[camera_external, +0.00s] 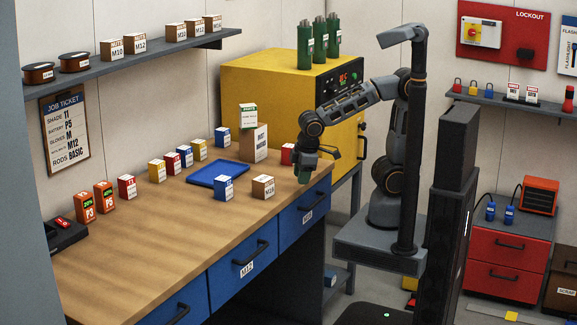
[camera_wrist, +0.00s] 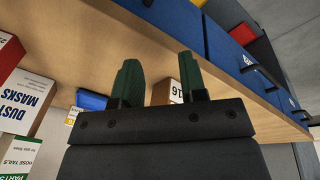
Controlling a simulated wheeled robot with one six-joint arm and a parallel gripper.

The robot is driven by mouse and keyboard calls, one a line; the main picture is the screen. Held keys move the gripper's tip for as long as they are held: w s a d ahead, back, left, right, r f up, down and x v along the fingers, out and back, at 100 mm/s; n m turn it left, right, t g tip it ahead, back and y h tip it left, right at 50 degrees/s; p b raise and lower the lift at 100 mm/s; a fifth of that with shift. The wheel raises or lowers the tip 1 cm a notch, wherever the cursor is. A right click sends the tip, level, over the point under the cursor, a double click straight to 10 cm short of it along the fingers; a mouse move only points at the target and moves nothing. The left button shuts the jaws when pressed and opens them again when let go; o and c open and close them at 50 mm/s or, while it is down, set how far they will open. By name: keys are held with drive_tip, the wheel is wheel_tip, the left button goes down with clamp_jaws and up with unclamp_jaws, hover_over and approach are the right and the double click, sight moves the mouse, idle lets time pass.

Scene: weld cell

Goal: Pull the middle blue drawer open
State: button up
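The middle blue drawer (camera_external: 243,262), labelled M12, sits in the front of the wooden workbench (camera_external: 110,240). It looks shut, with a dark bar handle (camera_external: 250,253) across its face. Blue drawers flank it: one to the right (camera_external: 304,208) and one to the left (camera_external: 178,306), both apparently shut. My gripper (camera_external: 304,173) is above the bench's right end, over the right drawer and away from the middle handle. In the wrist view, the two green-padded fingers (camera_wrist: 161,78) stand apart with nothing between them. Blue drawer fronts (camera_wrist: 222,50) show there at upper right; I cannot tell which is which.
A blue tray (camera_external: 215,174), a blue box (camera_external: 224,188) and an M16 box (camera_external: 263,187) stand on the bench near my gripper. A yellow cabinet (camera_external: 270,90) stands behind. The bench top at front left is clear, with open floor before the drawers.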

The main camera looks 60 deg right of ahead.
drive_tip(key=d+r+m+t+p, duration=0.1)
drive_tip(key=d+r+m+p, duration=0.2)
drive_tip(key=d, duration=0.5)
drive_tip(key=d+r+m+p, duration=0.1)
drive_tip(key=d+r+m, duration=0.2)
drive_tip(key=d+m, duration=0.45)
drive_tip(key=n+t+b, duration=1.2)
drive_tip(key=n+b, duration=0.1)
drive_tip(key=n, duration=0.7)
approach(258, 253)
drive_tip(key=x, duration=1)
drive_tip(key=shift+w+d+f, duration=0.1)
drive_tip(key=shift+w, duration=0.3)
